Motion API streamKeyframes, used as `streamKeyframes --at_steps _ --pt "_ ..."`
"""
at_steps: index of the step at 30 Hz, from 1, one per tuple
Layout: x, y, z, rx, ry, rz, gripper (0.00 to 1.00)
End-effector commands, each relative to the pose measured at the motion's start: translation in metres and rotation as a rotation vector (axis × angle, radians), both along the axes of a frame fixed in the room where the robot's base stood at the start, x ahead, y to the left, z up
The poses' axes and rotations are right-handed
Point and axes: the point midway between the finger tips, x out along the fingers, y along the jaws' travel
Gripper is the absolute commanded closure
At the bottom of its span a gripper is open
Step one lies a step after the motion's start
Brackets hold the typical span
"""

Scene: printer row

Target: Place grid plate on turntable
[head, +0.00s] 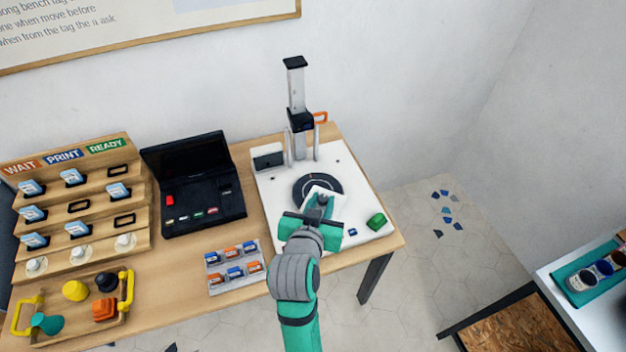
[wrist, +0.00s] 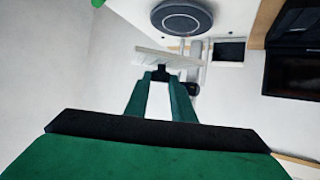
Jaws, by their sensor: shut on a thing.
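My gripper (head: 322,203) is over the front of the white machine base. It is shut on the grid plate, a thin pale plate; in the wrist view the grid plate (wrist: 168,61) is held edge-on at the tips of my gripper (wrist: 163,78). The dark round turntable (head: 303,185) lies on the white base, partly hidden behind the plate and gripper in the head view. In the wrist view the turntable (wrist: 182,17) is beyond the plate, with a gap between them in the picture. How high the plate is above the turntable I cannot tell.
A column (head: 296,100) with an orange bracket stands behind the turntable. A green object (head: 376,221) lies on the base at right. A black laptop-like case (head: 195,185), a grey tray (head: 235,267) of small cartridges, a stepped rack (head: 75,205) and a wooden tray (head: 70,310) stand left.

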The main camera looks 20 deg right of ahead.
Motion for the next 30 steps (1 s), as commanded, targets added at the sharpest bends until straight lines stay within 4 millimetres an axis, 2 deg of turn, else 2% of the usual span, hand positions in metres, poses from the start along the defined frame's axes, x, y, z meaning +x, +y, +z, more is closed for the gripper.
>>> streamKeyframes --at_steps 5,16,19,24,30 --pt "0.016 -0.005 -0.007 0.001 0.001 -0.002 1.0" --pt "0.091 -0.024 -0.042 0.0 0.001 -0.003 1.0" --pt "0.104 -0.027 -0.062 0.001 0.004 -0.003 1.0" --pt "0.123 -0.031 -0.084 0.0 0.002 -0.002 1.0" --pt "0.132 -0.033 -0.094 0.0 -0.001 -0.001 1.0"
